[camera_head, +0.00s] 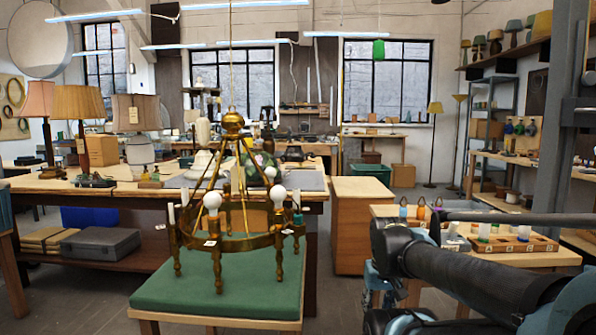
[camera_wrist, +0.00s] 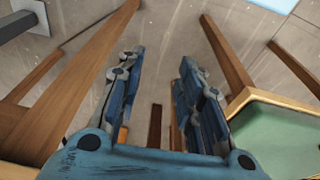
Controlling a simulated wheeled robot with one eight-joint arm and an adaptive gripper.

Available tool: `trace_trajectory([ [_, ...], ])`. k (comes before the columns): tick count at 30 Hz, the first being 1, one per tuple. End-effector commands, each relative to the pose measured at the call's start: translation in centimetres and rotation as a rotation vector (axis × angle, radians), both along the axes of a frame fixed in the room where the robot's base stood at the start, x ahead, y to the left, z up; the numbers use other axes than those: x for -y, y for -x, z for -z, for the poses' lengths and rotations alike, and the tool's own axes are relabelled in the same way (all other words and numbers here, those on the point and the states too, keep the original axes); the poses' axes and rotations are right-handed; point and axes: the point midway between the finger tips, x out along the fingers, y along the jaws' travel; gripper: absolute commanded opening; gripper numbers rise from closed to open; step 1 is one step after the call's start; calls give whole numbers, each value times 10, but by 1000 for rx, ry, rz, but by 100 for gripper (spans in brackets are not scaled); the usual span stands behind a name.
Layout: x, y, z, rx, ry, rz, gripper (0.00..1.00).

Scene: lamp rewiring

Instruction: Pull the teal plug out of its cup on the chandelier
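The brass chandelier (camera_head: 222,240) stands on a green-topped stool (camera_head: 215,290), hung from above by a thin chain. Its ring carries white round bulbs, pale candle-like sleeves and small cups. A small teal piece (camera_head: 298,217) shows at the ring's right side, above a cup; it looks like the teal plug, but is too small to make out fully. My gripper (camera_wrist: 158,62) is open and empty in the wrist view, pointing towards the floor. The stool's green top (camera_wrist: 285,135) shows to its right there. Neither chandelier nor plug is in the wrist view.
A side bench (camera_head: 540,257) at right holds a wooden tray (camera_head: 515,243) and several small coloured parts. My arm extends in front of it. A long workbench (camera_head: 110,190) with lamps stands behind the chandelier at left. Wooden legs (camera_wrist: 228,55) flank my gripper in the wrist view.

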Motion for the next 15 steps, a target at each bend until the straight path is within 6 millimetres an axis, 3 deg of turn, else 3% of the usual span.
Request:
trace_trajectory([
  [7,0,0,0,0,0,0,33],
  [10,0,5,-5,8,1,-4,52],
  [15,-4,-7,-30,2,10,-74,52],
])
